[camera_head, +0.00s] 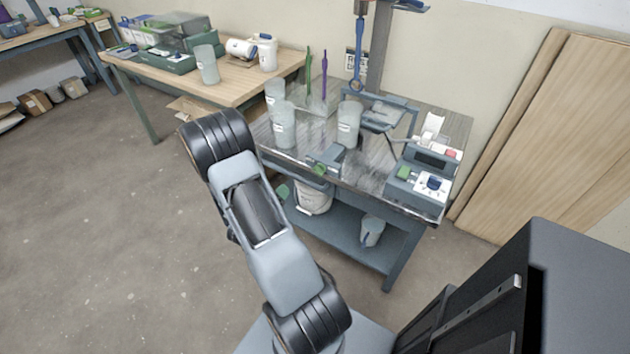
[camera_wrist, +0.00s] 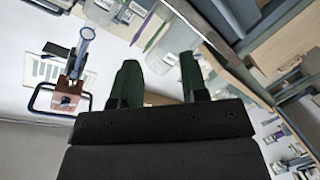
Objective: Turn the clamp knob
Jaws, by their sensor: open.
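A grey clamp-like block (camera_head: 328,155) sits at the front edge of the grey worktable. A small green knob-like part (camera_head: 319,169) shows on its front; it is too small to tell its turn. In the wrist view I cannot make out this knob for sure. My gripper (camera_wrist: 160,78) shows there with its two dark green fingers apart and nothing seen held between them.
Pale cups (camera_head: 283,128) and another cup (camera_head: 349,124) stand on the worktable, beside a control box (camera_head: 418,184) at the right. A white bucket (camera_head: 313,197) sits on the lower shelf.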

